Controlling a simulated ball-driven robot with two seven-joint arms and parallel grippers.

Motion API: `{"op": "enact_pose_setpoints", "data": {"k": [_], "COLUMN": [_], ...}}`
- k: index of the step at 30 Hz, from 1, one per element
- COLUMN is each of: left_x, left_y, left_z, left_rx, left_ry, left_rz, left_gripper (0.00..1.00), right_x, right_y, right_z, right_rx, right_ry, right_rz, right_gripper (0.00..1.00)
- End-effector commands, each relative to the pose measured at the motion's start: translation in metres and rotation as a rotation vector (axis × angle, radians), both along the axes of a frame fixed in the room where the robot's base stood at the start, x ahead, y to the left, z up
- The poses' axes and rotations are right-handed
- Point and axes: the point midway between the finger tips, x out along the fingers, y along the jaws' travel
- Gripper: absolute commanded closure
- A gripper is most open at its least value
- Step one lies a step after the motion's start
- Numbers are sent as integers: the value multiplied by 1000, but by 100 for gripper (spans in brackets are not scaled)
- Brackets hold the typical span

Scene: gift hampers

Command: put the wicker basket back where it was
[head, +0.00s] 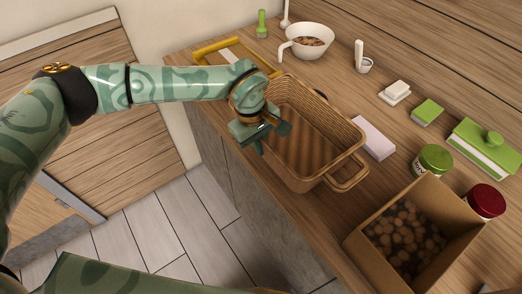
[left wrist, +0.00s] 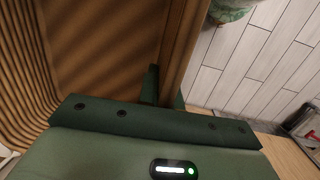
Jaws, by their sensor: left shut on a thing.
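The wicker basket (head: 306,140) is brown, empty inside and stands on the wooden counter near its front edge, with a loop handle at its near right end. My left gripper (head: 266,137) is at the basket's left long wall and is shut on its rim. In the left wrist view, the basket's rim (left wrist: 184,50) runs down between the fingers (left wrist: 163,88). The basket's ribbed inside (left wrist: 95,45) fills the left of that view. My right gripper is not in view.
A cardboard box (head: 420,225) of round brown things stands close to the basket's near end. A pale lilac block (head: 374,139) lies just right of the basket. A yellow-handled tray (head: 222,50) and a white bowl (head: 307,41) are behind. The floor (head: 150,235) lies left of the counter.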

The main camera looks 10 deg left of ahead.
Motion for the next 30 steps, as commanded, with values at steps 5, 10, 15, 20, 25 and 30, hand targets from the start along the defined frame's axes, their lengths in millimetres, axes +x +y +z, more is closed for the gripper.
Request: {"op": "enact_pose_setpoints", "data": {"k": [5,10,15,20,25,30], "left_x": [11,15,16,16,15,15], "left_y": [3,4,4,4,5,5], "left_z": [-13,-34,-49,-48,-52,-51], "left_rx": [-1,-1,-1,-1,0,0], "left_ry": [-1,3,-1,-2,0,0], "left_rz": [1,1,1,1,1,1], "left_gripper": [100,100,100,100,86,72], "right_x": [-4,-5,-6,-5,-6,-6], "right_y": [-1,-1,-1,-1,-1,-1], "right_z": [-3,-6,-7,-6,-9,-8], "right_rx": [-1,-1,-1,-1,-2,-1], "right_ry": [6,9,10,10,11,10], "right_rz": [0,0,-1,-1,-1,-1], "right_gripper": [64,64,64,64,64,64]}}
